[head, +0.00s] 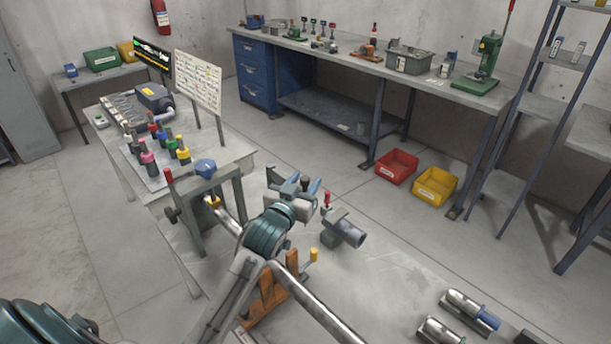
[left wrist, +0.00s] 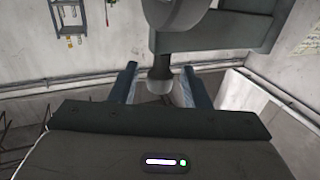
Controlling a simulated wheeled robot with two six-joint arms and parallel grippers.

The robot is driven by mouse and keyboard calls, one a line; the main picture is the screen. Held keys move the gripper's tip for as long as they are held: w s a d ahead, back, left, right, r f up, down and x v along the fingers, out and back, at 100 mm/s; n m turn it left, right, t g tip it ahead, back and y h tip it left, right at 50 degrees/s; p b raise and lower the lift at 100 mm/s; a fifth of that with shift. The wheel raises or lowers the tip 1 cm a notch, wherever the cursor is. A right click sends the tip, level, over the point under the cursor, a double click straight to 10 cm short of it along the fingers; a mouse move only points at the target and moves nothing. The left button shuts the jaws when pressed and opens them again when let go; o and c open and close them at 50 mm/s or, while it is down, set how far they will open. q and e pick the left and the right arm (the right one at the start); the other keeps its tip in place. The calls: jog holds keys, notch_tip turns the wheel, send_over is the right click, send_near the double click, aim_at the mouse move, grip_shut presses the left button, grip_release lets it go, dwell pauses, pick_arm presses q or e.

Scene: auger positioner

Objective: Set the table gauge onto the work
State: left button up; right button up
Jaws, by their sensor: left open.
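My left gripper (head: 302,184) is open in the head view, its two blue-grey fingers pointing away over the grey table (head: 390,270). In the left wrist view, a dark rounded stem (left wrist: 161,84) under a grey bracket (left wrist: 205,37) shows between the fingers, with a gap on each side. I cannot tell whether the stem is within the fingers' reach. A grey device (head: 344,231) with a red-tipped lever stands just right of the gripper. I cannot tell which thing is the table gauge or which is the work. My right gripper is not in view.
A grey frame (head: 190,235) with a blue top piece stands left of my arm. An orange clamp (head: 268,293) is close below the arm. Metal cylinders (head: 466,312) lie at the front right. The table between them and the grey device looks clear.

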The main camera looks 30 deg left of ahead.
pick_arm(q)
jog(key=shift+w, duration=0.4)
grip_shut()
jog(key=shift+s, duration=0.1)
